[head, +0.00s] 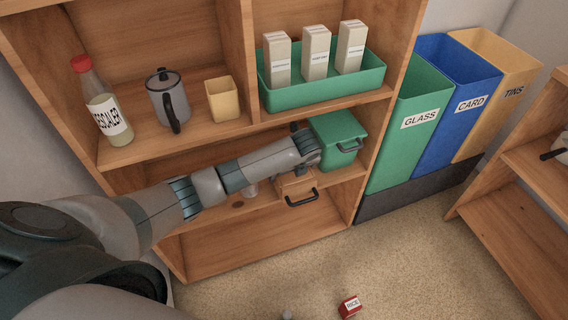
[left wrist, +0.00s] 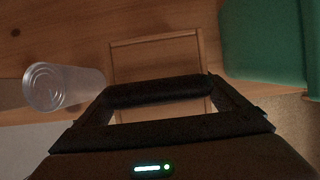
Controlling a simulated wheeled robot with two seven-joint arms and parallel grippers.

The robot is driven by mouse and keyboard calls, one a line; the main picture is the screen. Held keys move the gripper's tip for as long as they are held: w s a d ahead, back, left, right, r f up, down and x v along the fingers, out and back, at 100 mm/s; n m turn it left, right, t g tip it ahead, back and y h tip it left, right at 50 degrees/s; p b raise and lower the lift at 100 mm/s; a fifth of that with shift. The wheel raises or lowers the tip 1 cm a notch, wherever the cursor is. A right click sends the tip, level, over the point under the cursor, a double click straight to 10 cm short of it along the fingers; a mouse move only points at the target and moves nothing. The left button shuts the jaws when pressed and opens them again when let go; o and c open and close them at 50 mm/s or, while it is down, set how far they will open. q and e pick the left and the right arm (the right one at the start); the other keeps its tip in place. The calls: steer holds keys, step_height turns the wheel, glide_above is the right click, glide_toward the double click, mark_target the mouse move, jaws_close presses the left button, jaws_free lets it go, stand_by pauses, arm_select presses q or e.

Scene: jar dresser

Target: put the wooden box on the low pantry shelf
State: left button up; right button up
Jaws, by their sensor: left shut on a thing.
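The wooden box (head: 291,187), small and with a dark bar handle on its front, is at the lower shelf board of the wooden shelf unit, under the end of my left arm. My left gripper (head: 304,170) is shut on the box from above; its fingertips are mostly hidden in the head view. In the left wrist view, the box's pale rim (left wrist: 158,42) shows beyond the gripper, with a black bar in front of it. I cannot tell whether the box touches the board. The lower shelf board (head: 228,213) is partly covered by my arm. My right gripper is not in view.
A green box with a handle (head: 338,135) stands close right of the wooden box. A clear cup (left wrist: 65,86) is close left. A red rice box (head: 350,307) lies on carpet.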

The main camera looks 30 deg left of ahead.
arm_select(q)
steer(key=shift+w+a, duration=0.65)
steer(key=shift+a, duration=0.05)
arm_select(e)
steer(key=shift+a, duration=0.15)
arm_select(q)
steer(key=shift+r, duration=0.1)
steer(key=shift+w+a, duration=0.3)
steer(key=shift+a, duration=0.05)
steer(key=shift+w+a+b, duration=0.4)
steer(key=shift+w+a, duration=0.7)
steer(key=shift+a, duration=0.1)
steer(key=shift+s+d+f, duration=0.1)
steer(key=shift+f, duration=0.6)
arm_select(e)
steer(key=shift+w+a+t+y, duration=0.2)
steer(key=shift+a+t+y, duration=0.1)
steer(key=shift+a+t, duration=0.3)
arm_select(q)
steer(key=shift+f, duration=0.1)
